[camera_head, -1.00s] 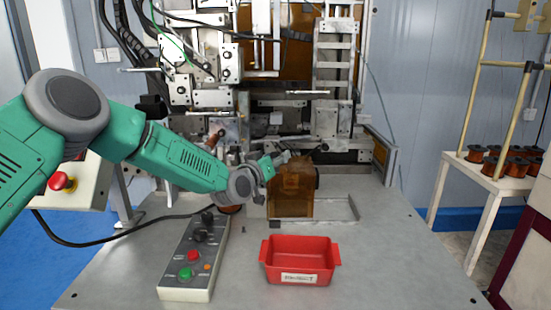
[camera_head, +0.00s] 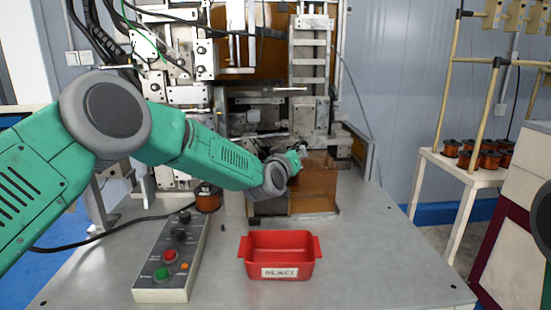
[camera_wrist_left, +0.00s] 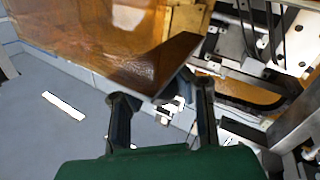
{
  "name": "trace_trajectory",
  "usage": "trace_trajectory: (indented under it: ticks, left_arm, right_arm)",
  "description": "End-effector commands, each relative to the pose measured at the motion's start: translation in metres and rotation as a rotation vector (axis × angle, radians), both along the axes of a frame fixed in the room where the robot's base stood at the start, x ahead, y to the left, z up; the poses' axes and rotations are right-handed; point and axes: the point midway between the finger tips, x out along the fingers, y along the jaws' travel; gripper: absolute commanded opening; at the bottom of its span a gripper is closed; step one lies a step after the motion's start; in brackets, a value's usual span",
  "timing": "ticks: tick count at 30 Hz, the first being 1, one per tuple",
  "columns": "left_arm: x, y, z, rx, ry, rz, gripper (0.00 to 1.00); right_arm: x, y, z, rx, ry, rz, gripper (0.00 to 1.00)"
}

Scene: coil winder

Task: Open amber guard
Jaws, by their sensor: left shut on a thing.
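The amber guard (camera_head: 318,190) is a see-through brown panel at the front of the winding machine, above the table, in the head view. My left gripper (camera_head: 300,155) is at its upper left edge and is shut on it. In the left wrist view the guard (camera_wrist_left: 90,35) fills the upper left. A dark corner of it lies between the two fingers of my left gripper (camera_wrist_left: 165,105), and the exact contact is partly hidden. My right gripper does not show.
A red reject bin (camera_head: 279,256) stands at the table's front. A control box (camera_head: 172,262) with buttons is left of it. A copper spool (camera_head: 207,198) stands behind. The table's right side (camera_head: 400,265) is clear. A white side table (camera_head: 460,170) holds several spools.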

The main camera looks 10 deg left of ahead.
Motion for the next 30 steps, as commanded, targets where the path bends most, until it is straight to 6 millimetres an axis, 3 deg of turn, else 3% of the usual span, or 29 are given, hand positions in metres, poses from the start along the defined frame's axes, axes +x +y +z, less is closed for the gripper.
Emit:
trace_trajectory:
  ticks: [10,11,13,24,30]
  left_arm:
    - [0.0,-0.004,0.0,0.003,0.001,-0.003,0.0]
    - [0.0,-0.004,0.0,0.003,0.001,-0.003,0.22]
    - [0.0,-0.005,0.0,0.003,0.001,-0.002,0.46]
    - [-0.001,-0.005,0.0,0.002,0.001,-0.002,0.46]
    - [-0.019,0.0,0.0,0.003,0.003,-0.002,0.46]
  right_arm:
    - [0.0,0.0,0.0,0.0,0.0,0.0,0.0]
    - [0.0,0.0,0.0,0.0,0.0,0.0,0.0]
    - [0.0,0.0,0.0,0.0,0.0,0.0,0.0]
    - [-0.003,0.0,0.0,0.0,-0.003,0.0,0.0]
    - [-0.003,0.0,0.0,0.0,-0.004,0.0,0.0]
